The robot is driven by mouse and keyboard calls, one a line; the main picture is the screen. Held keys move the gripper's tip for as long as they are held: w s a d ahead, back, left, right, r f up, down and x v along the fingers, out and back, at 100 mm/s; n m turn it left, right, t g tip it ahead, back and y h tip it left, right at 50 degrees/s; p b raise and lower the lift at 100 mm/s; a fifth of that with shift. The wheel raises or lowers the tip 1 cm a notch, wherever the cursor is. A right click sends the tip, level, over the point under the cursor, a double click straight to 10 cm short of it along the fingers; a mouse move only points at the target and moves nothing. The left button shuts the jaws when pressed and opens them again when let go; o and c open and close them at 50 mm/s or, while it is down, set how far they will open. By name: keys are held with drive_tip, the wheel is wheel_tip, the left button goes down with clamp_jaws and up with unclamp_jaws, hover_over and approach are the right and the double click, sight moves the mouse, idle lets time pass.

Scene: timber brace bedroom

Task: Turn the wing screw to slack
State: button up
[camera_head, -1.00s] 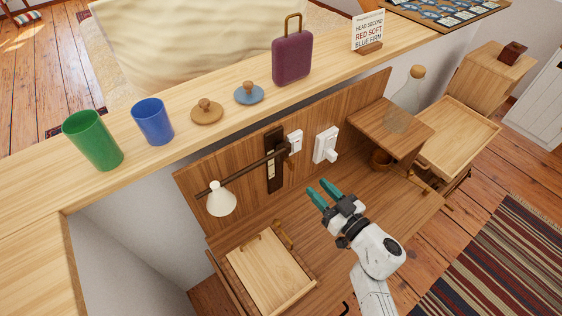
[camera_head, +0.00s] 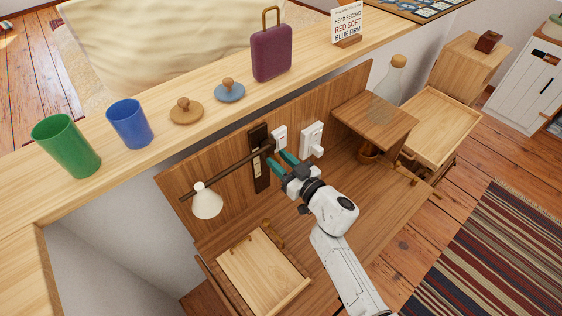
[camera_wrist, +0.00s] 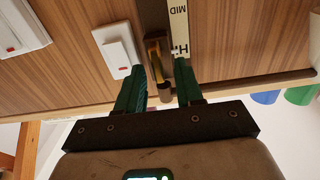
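A small brass piece (camera_wrist: 154,46), which looks like the wing screw, sits on the dark slider beside the white strip marked MID and HI (camera_wrist: 179,28) in the wrist view. My gripper (camera_wrist: 166,66) is open, its two green fingers on either side of this piece and its brown rod end. I cannot tell whether either finger touches it. In the head view my gripper (camera_head: 280,160) is at the dark upright plate (camera_head: 260,175) on the wooden back panel, by the right end of the lamp's arm. The screw is not clear there.
The lamp's cream shade (camera_head: 207,201) hangs left of the plate. A white switch (camera_head: 280,137) and a larger white wall fitting (camera_head: 312,140) sit close on its right. A ledge above holds cups, lids and a purple case (camera_head: 272,52). A wooden board (camera_head: 262,272) lies below.

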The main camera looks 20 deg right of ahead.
drive_tip(key=shift+c, duration=0.4)
clamp_jaws()
drive_tip(key=shift+n, duration=0.3)
drive_tip(key=n, duration=0.4)
drive_tip(key=shift+s+a+f, duration=0.1)
drive_tip(key=shift+a, duration=0.2)
drive_tip(key=n, duration=0.4)
drive_tip(key=shift+s+a+f+n+b, duration=0.1)
drive_tip(key=shift+a+f+n+b, duration=0.15)
drive_tip(key=shift+n+b, duration=0.15)
drive_tip(key=n+b, duration=0.1)
drive_tip(key=n, duration=0.3)
drive_tip(key=f+n+b, duration=0.1)
drive_tip(key=n+b, duration=0.1)
drive_tip(key=n, duration=0.2)
drive_tip(key=n+b, duration=0.1)
drive_tip(key=n, duration=0.3)
drive_tip(key=shift+a+f+b, duration=0.15)
drive_tip(key=shift+b, duration=0.15)
drive_tip(key=shift+n, duration=0.3)
